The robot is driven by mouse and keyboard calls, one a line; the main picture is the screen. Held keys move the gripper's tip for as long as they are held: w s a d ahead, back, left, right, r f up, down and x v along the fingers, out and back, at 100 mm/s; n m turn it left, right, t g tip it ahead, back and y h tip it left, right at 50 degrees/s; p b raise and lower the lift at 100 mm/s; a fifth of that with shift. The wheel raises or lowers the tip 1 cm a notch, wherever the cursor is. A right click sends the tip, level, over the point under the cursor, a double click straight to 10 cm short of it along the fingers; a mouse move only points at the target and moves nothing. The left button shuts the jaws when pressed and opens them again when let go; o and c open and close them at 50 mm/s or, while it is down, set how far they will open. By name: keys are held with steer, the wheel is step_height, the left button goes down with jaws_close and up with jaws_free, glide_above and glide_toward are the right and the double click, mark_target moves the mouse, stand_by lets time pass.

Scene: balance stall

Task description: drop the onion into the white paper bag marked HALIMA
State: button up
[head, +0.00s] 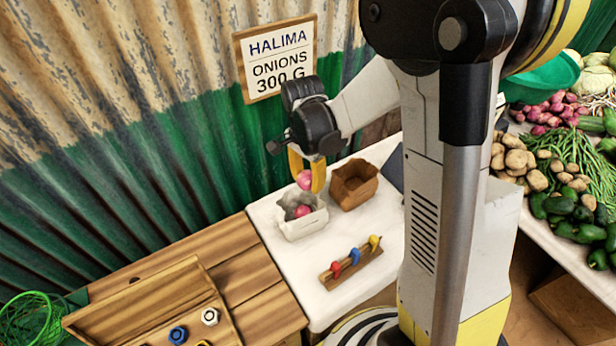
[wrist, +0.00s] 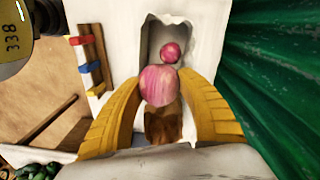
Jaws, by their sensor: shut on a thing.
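My gripper (head: 307,172), with yellow fingers, is shut on a pink-red onion (head: 304,180). The held onion (wrist: 158,86) sits between the two fingertips in the wrist view. The white paper bag (head: 303,227) stands open on the white table just below the held onion. The wrist view shows the bag's pale rim (wrist: 148,45) beyond the fingertips. Another onion (wrist: 171,52) lies inside it and also shows in the head view (head: 302,211). No name is readable on the bag itself.
A brown paper bag (head: 353,184) stands right beside the white one. A wooden rack (head: 345,270) with coloured pieces lies in front. A HALIMA onions 300 G sign (head: 277,58) hangs on the corrugated wall behind. A wooden tray (head: 150,310) with nuts is at lower left.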

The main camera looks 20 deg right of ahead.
mark_target(306, 172)
step_height(306, 172, down, 2)
steer(key=shift+f+b, duration=0.25)
steer(key=shift+b, duration=0.35)
steer(key=o, duration=1.2)
steer(key=shift+o, duration=0.2)
steer(key=shift+r, duration=0.15)
steer(key=r, duration=1.1)
steer(key=shift+w+a+r, duration=0.15)
steer(key=shift+w+r, duration=0.15)
steer(key=shift+r, duration=0.1)
steer(key=s+r+n+t, duration=0.3)
steer(key=s+n+t, duration=0.1)
steer(key=s+n, duration=0.2)
steer(key=s+r+n+t, duration=0.3)
steer(key=s+n, duration=0.4)
steer(key=shift+s+t, duration=0.35)
steer(key=shift+t, duration=0.05)
